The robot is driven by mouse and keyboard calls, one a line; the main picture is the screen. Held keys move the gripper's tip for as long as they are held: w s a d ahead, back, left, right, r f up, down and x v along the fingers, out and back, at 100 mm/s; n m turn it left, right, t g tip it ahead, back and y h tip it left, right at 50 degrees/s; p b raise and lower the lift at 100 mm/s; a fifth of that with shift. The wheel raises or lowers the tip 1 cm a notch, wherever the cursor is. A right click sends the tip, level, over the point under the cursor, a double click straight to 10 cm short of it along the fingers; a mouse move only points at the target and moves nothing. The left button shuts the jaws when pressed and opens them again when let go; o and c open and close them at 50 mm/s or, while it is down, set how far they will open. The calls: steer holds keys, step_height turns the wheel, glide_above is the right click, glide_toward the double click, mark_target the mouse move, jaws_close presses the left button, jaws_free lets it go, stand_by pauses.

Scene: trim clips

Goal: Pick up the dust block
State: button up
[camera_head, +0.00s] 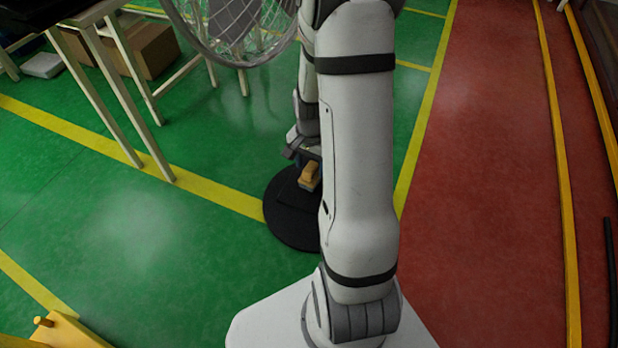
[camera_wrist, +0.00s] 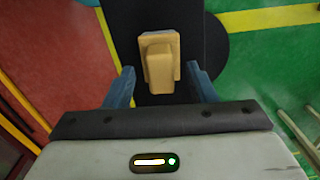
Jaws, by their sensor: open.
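The dust block is a small yellow-tan block (camera_head: 309,175) with a narrower raised part, seen over a black round base (camera_head: 287,232) on the floor. In the wrist view the block (camera_wrist: 160,45) is near the top middle, over a dark surface. My gripper (camera_head: 304,155) points down close to the block, partly hidden by my arm. In the wrist view my gripper (camera_wrist: 160,70) is open, with one blue-grey finger on each side of the block's lower part. Gaps show between both fingers and the block.
A wire-caged fan (camera_head: 240,25) stands close to my arm at the top. A pale-legged table (camera_head: 125,90) and a cardboard box (camera_head: 150,45) are at upper left. A yellow piece (camera_head: 60,332) is at lower left. The green floor (camera_head: 140,240) between is clear.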

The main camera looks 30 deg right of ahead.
mark_target(311, 167)
step_height(311, 167, down, 2)
steer(key=shift+f, duration=0.1)
steer(key=c, duration=0.7)
step_height(311, 167, up, 10)
steer(key=shift+r+p, duration=0.1)
steer(key=shift+p, duration=0.95)
steer(key=o, duration=0.5)
steer(key=c, duration=0.4)
